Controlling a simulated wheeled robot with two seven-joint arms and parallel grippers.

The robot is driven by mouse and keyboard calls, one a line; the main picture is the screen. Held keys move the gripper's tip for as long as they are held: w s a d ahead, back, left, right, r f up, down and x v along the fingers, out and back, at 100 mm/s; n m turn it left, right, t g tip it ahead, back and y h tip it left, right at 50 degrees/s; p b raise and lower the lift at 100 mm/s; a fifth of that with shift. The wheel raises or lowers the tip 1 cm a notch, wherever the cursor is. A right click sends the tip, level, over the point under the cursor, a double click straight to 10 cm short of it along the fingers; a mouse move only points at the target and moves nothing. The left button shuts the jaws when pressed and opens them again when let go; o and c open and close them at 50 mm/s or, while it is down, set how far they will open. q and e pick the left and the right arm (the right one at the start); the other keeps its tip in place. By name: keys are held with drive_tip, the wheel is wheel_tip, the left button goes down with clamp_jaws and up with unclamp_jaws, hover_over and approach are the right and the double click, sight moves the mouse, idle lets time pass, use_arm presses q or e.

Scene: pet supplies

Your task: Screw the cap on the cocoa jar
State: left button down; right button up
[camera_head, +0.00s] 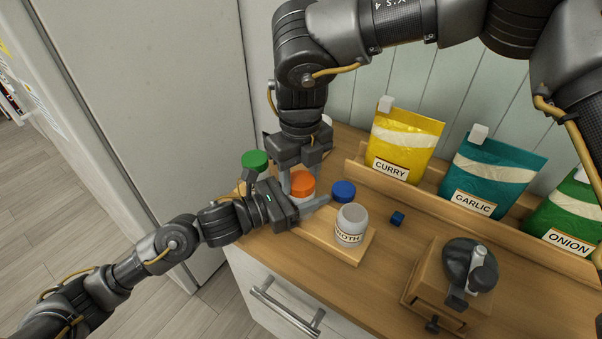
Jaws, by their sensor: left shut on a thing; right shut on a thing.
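My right gripper (301,177) comes down from above, its fingers either side of an orange cap (301,186), shut on it. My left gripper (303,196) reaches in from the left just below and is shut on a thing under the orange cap. That thing is mostly hidden by the gripper; it appears to be the cocoa jar, but I cannot read a label. Whether the cap is seated on the jar cannot be told.
A white jar labelled "ROTH" (351,222) stands open on a wooden board (350,251). A blue cap (343,191), a green cap (255,160) and a small blue cube (397,219) are near. Curry (403,146), garlic (488,177) and onion (570,216) pouches stand behind; a wooden grinder (437,280) is front right.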

use_arm(q)
drive_tip(key=shift+w+r, duration=0.1)
drive_tip(key=shift+r, duration=0.1)
use_arm(e)
drive_tip(key=o, duration=1.2)
wheel_tip(320, 180, up, 12)
drive_tip(key=shift+d, duration=0.1)
use_arm(q)
drive_tip(key=c, duration=1)
unclamp_jaws()
drive_tip(key=o, duration=0.5)
drive_tip(key=shift+f, duration=0.1)
drive_tip(key=shift+a+f, duration=0.1)
use_arm(e)
drive_tip(key=shift+f, duration=0.1)
